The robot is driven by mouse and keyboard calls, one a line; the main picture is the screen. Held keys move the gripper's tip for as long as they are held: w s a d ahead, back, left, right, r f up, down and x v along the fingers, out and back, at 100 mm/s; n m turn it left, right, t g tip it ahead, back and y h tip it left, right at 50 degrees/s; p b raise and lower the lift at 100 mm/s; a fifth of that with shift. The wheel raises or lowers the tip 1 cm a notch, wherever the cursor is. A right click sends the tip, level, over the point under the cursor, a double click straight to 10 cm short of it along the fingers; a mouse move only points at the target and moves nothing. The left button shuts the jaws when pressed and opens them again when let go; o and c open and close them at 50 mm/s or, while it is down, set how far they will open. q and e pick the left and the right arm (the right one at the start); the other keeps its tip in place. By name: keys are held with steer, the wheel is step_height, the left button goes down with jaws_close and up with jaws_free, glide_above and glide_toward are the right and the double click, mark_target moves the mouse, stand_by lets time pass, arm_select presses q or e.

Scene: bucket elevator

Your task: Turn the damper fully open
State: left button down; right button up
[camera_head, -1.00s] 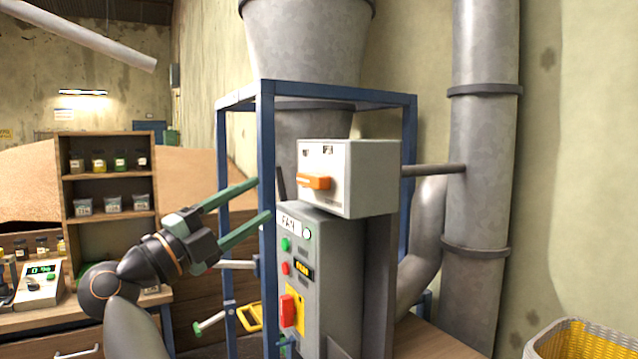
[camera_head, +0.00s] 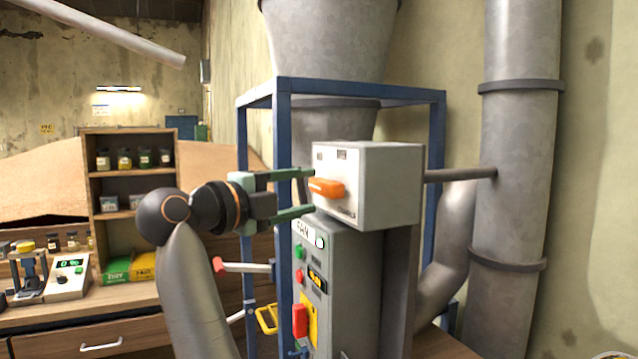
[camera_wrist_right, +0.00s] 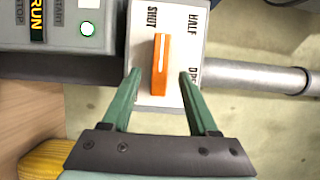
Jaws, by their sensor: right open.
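The damper control is a light grey box (camera_head: 375,185) with an orange handle (camera_head: 326,187) on its front, on top of the fan panel. In the right wrist view the orange handle (camera_wrist_right: 160,65) lies in line with the SHUT marking. HALF and OPEN are printed to its right there. My right gripper (camera_head: 312,191) is open, with one green finger above the handle and one below in the head view. In the right wrist view its fingertips (camera_wrist_right: 160,73) are on either side of the handle, with gaps. My left gripper is not in view.
The fan panel (camera_head: 330,270) with buttons is below the box, beside the blue frame (camera_head: 283,130). A rod (camera_head: 455,174) runs from the box to the grey duct (camera_head: 520,130). A red-tipped lever (camera_head: 245,267) and yellow handle (camera_head: 266,319) are low at left. Shelves (camera_head: 130,175) stand behind.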

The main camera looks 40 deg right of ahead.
mark_target(320, 188)
steer(key=shift+w+d+p, duration=0.2)
steer(key=shift+d+p, duration=0.15)
steer(key=shift+d, duration=1.75)
steer(key=shift+c, duration=0.2)
jaws_close()
